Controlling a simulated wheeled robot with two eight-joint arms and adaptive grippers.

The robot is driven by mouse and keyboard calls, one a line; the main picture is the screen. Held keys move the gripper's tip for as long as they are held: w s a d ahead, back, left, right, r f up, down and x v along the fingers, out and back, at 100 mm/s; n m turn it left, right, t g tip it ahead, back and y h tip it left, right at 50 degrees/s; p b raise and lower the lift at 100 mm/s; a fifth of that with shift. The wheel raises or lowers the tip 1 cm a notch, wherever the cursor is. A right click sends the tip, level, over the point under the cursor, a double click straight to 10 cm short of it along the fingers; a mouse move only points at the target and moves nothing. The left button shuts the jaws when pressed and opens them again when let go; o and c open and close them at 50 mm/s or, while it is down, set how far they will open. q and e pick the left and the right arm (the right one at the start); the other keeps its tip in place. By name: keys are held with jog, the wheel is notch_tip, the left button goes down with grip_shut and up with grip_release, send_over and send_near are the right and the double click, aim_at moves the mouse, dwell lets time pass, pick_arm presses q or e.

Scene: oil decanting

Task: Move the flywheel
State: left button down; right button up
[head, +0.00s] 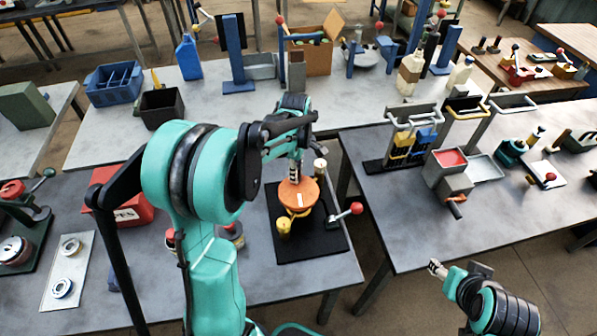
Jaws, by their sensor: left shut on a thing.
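The flywheel (298,195) appears to be the orange disc with a white mark, over a black base plate (325,242) on the near left table. My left gripper (295,172) reaches down to its upper edge from behind my teal arm. It is shut on the flywheel; the exact contact is small and partly hidden. I cannot tell whether the disc rests on its mount. My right gripper (437,268) is low at the right, in front of the right table and away from the flywheel. Its finger opening is too small to tell.
A yellow post (284,228) and a red-knobbed lever (345,212) stand close to the flywheel. A red box (128,203) is at the left. A gap separates the near left table from the right table (420,215), which holds a rack (405,150).

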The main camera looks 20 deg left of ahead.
pick_arm(q)
jog(key=shift+s+a+n, duration=0.1)
jog(key=shift+n, duration=0.3)
jog(key=c, duration=1.3)
grip_release()
jog(key=shift+c, duration=0.2)
notch_tip(320, 180, up, 12)
